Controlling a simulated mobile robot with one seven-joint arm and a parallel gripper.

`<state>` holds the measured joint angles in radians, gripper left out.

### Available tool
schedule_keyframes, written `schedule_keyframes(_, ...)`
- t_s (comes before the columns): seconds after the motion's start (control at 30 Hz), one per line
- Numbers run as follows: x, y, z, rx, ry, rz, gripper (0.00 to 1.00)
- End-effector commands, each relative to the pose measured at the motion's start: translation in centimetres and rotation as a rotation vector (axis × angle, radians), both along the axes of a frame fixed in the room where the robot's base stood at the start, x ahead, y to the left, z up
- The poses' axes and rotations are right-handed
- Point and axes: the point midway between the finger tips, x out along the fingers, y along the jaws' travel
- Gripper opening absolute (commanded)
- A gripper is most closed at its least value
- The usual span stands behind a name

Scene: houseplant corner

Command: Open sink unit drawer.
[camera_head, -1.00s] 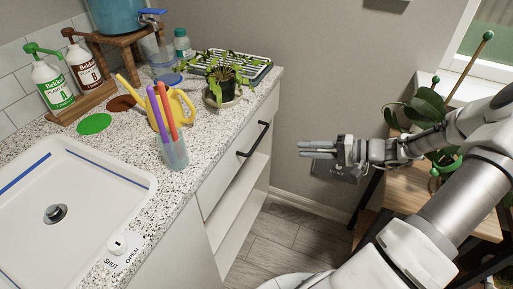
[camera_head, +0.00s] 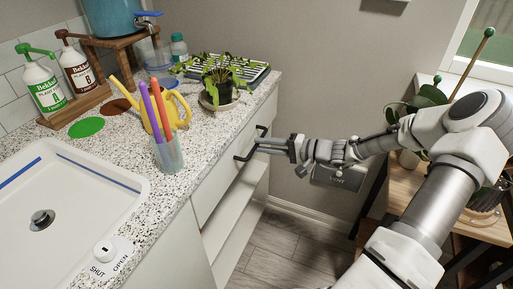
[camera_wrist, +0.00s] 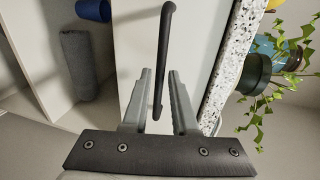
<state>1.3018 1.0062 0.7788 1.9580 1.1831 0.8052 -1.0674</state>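The sink unit drawer (camera_head: 213,186) has a white front under the speckled counter and looks shut. Its black bar handle (camera_head: 243,157) runs along the front; it also shows in the wrist view (camera_wrist: 163,50). My gripper (camera_head: 258,147) is at the far part of the handle. In the wrist view my gripper (camera_wrist: 159,75) has its two grey fingers apart, one on each side of the handle bar. Gaps show between the bar and the fingers. In the head view the fingertips partly overlap the handle.
An open shelf below the drawer holds a rolled grey towel (camera_wrist: 87,65) and a blue item (camera_wrist: 93,10). A wooden plant stand (camera_head: 408,185) is at right.

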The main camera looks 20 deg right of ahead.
Motion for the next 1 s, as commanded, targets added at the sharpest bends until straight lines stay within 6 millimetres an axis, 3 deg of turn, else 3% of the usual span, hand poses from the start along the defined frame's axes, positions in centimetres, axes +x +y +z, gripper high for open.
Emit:
schedule_keyframes(0.2,1.7,1.6,-0.5,-0.001,-0.002,0.001,0.27)
schedule_keyframes(0.53,1.9,1.9,-0.5,-0.001,-0.001,0.000,0.27)
schedule_keyframes(0.57,1.9,1.9,-0.5,-0.001,-0.001,0.000,0.25)
schedule_keyframes(0.7,1.9,1.9,-0.5,-0.001,-0.001,0.000,0.00)
schedule_keyframes(1.0,1.9,1.9,-0.5,-0.001,-0.001,0.000,0.00)
